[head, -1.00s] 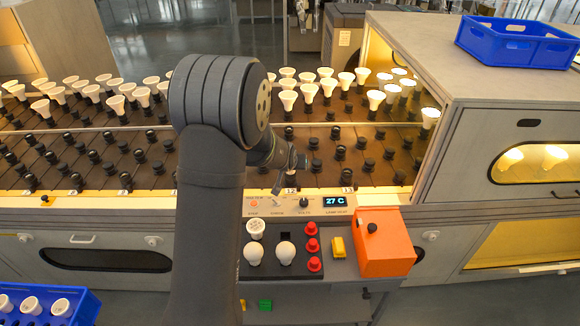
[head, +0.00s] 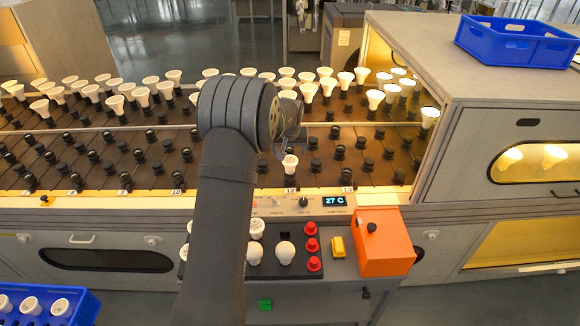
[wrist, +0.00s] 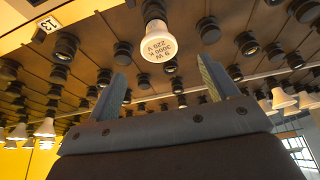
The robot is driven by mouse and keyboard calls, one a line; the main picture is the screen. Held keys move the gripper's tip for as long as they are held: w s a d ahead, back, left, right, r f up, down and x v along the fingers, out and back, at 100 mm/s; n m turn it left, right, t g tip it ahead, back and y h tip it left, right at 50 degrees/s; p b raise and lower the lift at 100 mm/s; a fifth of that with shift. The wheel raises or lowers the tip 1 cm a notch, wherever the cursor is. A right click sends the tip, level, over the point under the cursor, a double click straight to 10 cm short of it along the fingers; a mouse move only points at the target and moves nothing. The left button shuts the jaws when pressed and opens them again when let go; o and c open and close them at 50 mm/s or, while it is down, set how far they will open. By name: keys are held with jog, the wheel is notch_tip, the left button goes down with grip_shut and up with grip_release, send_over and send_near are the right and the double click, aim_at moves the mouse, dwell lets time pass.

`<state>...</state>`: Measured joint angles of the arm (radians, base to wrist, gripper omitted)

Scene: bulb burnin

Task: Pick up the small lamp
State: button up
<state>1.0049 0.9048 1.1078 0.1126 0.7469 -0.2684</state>
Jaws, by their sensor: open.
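A small white lamp (head: 290,163) stands in a socket of the front row beside label 12. In the wrist view a white lamp (wrist: 158,44), printed with "9 W 3000 K 220 V", sits in a dark socket just beyond the fingertips. My gripper (wrist: 161,68) is open and empty, its two fingers apart with the lamp lined up between them. In the head view my wrist and arm hide much of my gripper. On the panel are two round white bulbs, one (head: 285,252) at right and one (head: 254,254) at left, and a printed white lamp (head: 257,228).
Rows of dark sockets, many with white lamps (head: 345,80), fill the rack. Blue crates stand at upper right (head: 515,44) and lower left (head: 85,304).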

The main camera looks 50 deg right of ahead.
aim_at(290, 161)
jog(key=x, duration=1)
jog(key=shift+d, duration=0.2)
jog(key=c, duration=1.1)
